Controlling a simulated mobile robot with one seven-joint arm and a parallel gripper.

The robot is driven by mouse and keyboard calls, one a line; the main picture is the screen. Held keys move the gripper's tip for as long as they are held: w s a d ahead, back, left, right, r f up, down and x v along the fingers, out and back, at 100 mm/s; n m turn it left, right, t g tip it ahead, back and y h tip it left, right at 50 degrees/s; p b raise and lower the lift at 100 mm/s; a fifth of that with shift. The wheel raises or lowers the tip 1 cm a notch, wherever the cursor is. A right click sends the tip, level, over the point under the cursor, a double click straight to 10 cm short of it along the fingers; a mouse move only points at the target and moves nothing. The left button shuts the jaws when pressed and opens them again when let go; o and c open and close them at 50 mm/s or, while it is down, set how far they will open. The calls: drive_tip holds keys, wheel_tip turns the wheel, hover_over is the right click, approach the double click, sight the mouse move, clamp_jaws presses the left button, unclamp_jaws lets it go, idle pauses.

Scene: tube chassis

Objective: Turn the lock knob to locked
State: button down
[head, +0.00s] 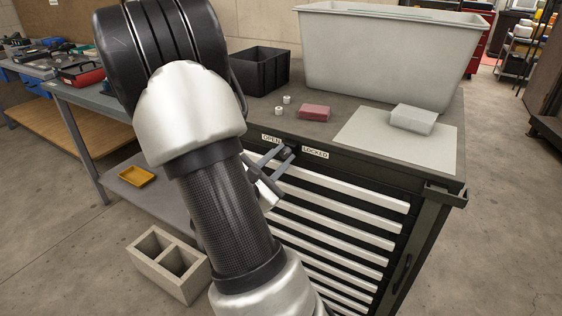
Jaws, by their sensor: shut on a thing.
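A small dark lock knob (288,151) sits on the top front strip of the green drawer cabinet. It lies between an "OPEN" label (271,139) on its left and a "LOCKED" label (315,153) on its right. My gripper (281,156) reaches the knob from the front, with its fingers closed around it. My arm hides the left part of the cabinet front. The knob is small and partly covered by the fingers, so I cannot tell which way it points.
On the cabinet top are a large grey bin (385,55), a black crate (262,70), a red block (314,112), a pale block (413,119) on a light sheet (382,147), and small white pieces (283,103). A concrete block (165,262) stands on the floor at left.

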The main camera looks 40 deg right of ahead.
drive_tip(key=shift+f+m, duration=0.1)
drive_tip(key=shift+m, duration=0.5)
drive_tip(key=c, duration=1.8)
unclamp_jaws()
drive_tip(key=p+v, duration=0.5)
drive_tip(key=v, duration=1.2)
drive_tip(key=shift+s+a, duration=0.1)
drive_tip(key=shift+a, duration=0.15)
